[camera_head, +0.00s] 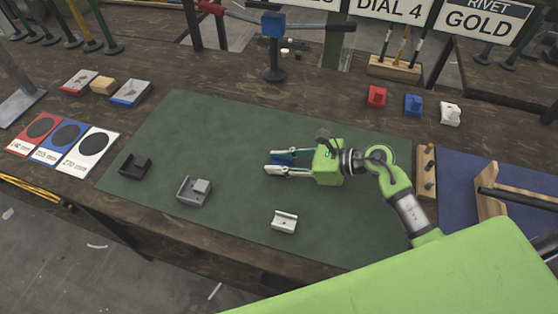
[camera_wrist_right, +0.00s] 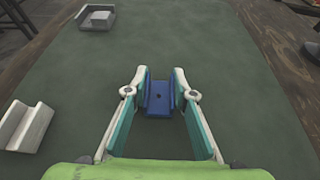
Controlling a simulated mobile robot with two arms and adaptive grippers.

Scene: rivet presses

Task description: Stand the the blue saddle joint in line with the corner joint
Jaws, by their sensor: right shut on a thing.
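The blue saddle joint (camera_wrist_right: 159,98) is between the fingers of my right gripper (camera_wrist_right: 160,82), which is shut on it. In the head view the blue joint (camera_head: 285,156) shows only partly behind the fingers of the right gripper (camera_head: 270,163), over the middle of the green mat. I cannot tell whether it touches the mat. The grey corner joint (camera_head: 194,191), a tray-like piece with a raised block, sits on the mat to the left; it also shows at the top left of the wrist view (camera_wrist_right: 97,18). My left gripper is not in view.
A black joint (camera_head: 135,165) lies at the mat's left end and a white saddle joint (camera_head: 284,222) near its front edge. Small red (camera_head: 376,97), blue (camera_head: 413,105) and white (camera_head: 450,114) pieces stand behind right. The green mat (camera_head: 235,130) is clear at the back.

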